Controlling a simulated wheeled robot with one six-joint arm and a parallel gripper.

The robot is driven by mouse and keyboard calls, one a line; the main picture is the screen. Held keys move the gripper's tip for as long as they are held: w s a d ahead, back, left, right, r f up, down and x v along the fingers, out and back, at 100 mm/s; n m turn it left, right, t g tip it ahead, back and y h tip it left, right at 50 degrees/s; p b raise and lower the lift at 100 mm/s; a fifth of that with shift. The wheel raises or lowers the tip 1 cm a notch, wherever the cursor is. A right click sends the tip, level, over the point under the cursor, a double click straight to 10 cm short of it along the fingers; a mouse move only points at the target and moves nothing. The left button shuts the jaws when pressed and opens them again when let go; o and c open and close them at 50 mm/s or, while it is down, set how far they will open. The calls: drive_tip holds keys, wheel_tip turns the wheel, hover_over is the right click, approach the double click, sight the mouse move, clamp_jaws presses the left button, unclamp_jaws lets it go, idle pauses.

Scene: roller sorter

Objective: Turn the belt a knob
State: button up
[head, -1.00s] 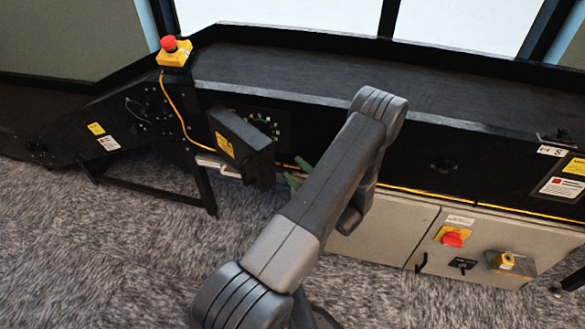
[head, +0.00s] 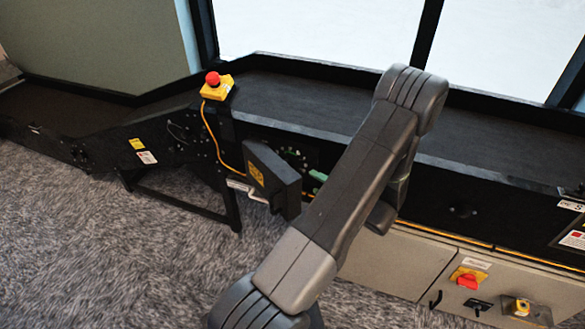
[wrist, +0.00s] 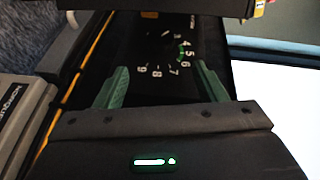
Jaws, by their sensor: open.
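The belt knob's dial (wrist: 172,48) shows in the wrist view on a dark panel, with white numbers around it and a green mark near the 5. The knob itself is dark and hard to separate from the panel. In the head view the dial (head: 293,155) sits on the conveyor's side, partly behind a black box. My gripper (wrist: 161,68) is open, its green fingers apart on either side of the lower part of the dial, with nothing seen between them. In the head view only a bit of green finger (head: 318,176) shows just right of the dial; my arm hides the rest.
A black box with a yellow label (head: 274,177) juts out just left of the dial. A red emergency button on a yellow box (head: 215,86) stands above it. The conveyor belt (head: 300,103) runs behind. A grey cabinet with a red switch (head: 467,281) is lower right.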

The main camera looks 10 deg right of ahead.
drive_tip(key=x, duration=1.1)
drive_tip(key=shift+w+p, duration=0.25)
drive_tip(key=shift+p, duration=0.2)
drive_tip(key=shift+a, duration=0.15)
drive_tip(key=shift+c, duration=0.2)
drive_tip(key=shift+f, duration=0.15)
drive_tip(key=c, duration=0.9)
